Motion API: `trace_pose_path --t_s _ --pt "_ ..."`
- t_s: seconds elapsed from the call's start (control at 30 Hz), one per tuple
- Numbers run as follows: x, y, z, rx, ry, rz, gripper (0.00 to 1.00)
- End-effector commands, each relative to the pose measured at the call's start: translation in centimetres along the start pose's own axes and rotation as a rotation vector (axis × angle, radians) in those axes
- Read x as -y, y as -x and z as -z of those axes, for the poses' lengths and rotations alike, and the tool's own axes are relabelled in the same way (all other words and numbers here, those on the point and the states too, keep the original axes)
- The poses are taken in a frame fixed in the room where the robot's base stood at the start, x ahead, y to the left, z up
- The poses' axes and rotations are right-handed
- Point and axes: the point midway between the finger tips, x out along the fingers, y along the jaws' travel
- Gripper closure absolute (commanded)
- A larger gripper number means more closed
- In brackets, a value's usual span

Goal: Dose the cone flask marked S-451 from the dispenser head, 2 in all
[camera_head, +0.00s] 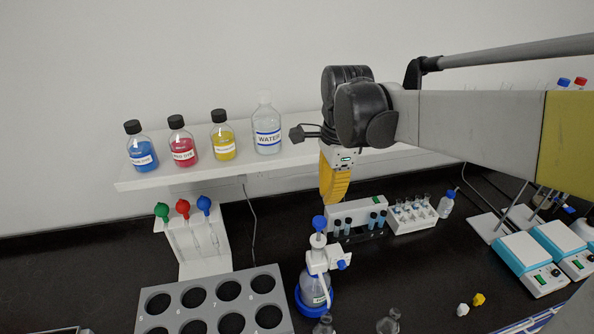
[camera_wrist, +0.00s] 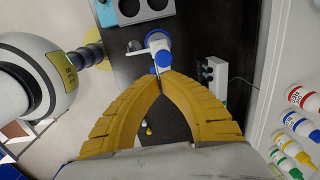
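The bottle-top dispenser has a white dispenser head (camera_head: 319,259) with a blue knob on top. It sits on a clear bottle with a blue base, front centre in the head view. The dispenser head also shows in the wrist view (camera_wrist: 158,42), just beyond my fingertips. Two clear cone flasks show at the bottom edge of the head view, one (camera_head: 323,324) by the bottle's foot and one (camera_head: 388,322) to its right. No S-451 mark is legible. My gripper (camera_head: 332,200) points down behind and above the dispenser. Its yellow fingers (camera_wrist: 162,76) meet at the tips, empty.
A grey rack with numbered holes (camera_head: 210,283) stands left of the dispenser. Behind it are a white vial rack (camera_head: 412,218) and a pipette stand (camera_head: 181,240). A shelf (camera_head: 150,181) holds several bottles. Small yellow (camera_head: 478,299) and white pieces lie on the dark bench.

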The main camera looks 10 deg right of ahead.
Motion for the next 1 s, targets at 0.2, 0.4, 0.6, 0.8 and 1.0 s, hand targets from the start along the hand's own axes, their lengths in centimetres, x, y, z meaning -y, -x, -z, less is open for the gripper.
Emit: trace_pose_path --t_s 0.2,0.4,0.6,0.8,1.0 --pt "0.0 -4.6 0.0 0.000 0.001 0.000 1.00" --pt "0.0 -7.1 0.0 0.000 0.002 0.000 1.00" --pt "0.0 -7.9 0.0 0.000 0.002 0.000 1.00" --pt "0.0 -7.9 0.0 0.000 0.002 0.000 1.00" --pt "-0.1 -8.8 0.0 0.000 0.002 0.000 1.00"
